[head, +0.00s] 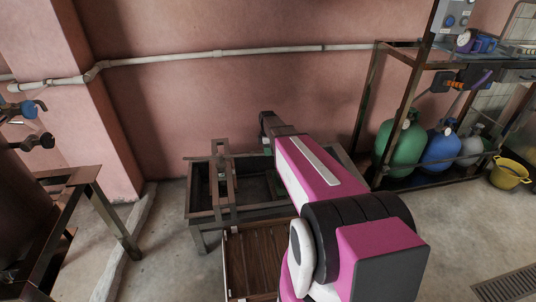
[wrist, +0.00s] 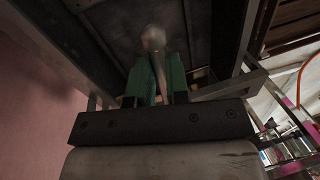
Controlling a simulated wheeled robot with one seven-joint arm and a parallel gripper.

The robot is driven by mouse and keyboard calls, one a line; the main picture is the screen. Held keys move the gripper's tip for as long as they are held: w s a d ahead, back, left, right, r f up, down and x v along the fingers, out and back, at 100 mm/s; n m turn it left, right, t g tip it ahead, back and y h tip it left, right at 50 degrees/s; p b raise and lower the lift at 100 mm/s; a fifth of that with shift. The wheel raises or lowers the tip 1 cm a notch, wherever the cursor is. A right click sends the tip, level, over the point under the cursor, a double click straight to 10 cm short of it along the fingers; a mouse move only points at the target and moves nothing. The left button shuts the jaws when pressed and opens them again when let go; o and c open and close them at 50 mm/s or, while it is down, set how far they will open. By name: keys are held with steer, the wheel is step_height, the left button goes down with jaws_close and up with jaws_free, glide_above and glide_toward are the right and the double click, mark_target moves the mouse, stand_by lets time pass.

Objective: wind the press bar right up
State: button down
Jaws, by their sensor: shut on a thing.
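The press (head: 196,212) is a dark metal trough on legs against the pink wall in the head view. An upright frame with crosspieces (head: 222,180) stands over its left part; I cannot tell which piece is the press bar. My gripper (wrist: 158,85) has green fingers and is shut on a grey handle with a round knob (wrist: 153,38), seen in the wrist view. In the head view my arm hides most of the gripper and the right part of the press; the handle cannot be made out there.
A slatted wooden surface (head: 251,262) lies in front of the press. A metal table (head: 70,175) stands at left. At right, a rack (head: 365,110) holds green (head: 398,145) and blue (head: 440,150) cylinders, with a yellow bucket (head: 510,173) beside it. Floor is open at lower right.

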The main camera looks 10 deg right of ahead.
steer(key=w+a+n+h, duration=0.1)
steer(key=w+a+n, duration=0.3)
steer(key=w, duration=0.6)
steer(key=w+a+n, duration=0.4)
steer(key=w+n, duration=0.2)
steer(key=w, duration=0.4)
steer(key=shift+w+a+f+n+t+h, duration=0.15)
steer(key=shift+w+a+n+t+h, duration=0.25)
steer(key=c, duration=1.1)
jaws_free()
steer(key=shift+f, duration=0.1)
step_height(320, 180, up, 11)
steer(key=w+a, duration=0.1)
steer(key=shift+w+a, duration=0.2)
steer(key=shift+a, duration=0.1)
